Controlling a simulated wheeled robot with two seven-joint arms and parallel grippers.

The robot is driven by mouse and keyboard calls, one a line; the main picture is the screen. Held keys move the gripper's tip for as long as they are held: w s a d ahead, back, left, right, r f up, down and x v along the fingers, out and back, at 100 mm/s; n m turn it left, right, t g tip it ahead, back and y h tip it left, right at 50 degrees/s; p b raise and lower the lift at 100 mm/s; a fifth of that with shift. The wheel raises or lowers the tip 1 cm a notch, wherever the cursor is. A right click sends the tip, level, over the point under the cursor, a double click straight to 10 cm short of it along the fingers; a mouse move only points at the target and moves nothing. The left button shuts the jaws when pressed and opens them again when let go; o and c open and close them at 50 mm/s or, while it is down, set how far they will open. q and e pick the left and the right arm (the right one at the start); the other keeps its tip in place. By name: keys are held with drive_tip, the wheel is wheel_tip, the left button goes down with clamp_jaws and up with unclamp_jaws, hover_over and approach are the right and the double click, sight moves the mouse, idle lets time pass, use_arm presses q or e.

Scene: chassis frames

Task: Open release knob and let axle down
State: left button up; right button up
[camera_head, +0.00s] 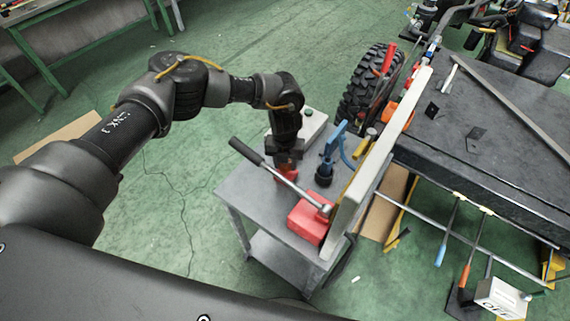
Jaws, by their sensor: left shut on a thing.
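My left gripper (286,168) reaches down over the grey cart and is shut on a small red part at the cart's far side; its fingertips are hard to make out. A red hydraulic unit (308,222) sits near the cart's front right edge. Its metal lever with a black grip (246,151) slants up to the left, passing in front of my gripper. I cannot make out the release knob clearly. The axle is not clearly seen; a black knobbly tyre (360,88) stands behind the cart. My right gripper is not in view.
The grey cart (240,196) also carries a blue tool (327,165) and a pale box (314,124). A long pale beam (350,203) rises along its right side. A dark table (480,130) stands at right. Green floor is clear left of the cart.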

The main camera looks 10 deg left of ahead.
use_arm(q)
drive_tip(key=shift+n, duration=2)
drive_tip(key=o, duration=1)
drive_tip(key=shift+c, duration=0.2)
wheel_tip(320, 180, up, 11)
drive_tip(key=b, duration=0.2)
drive_tip(key=shift+b, duration=0.35)
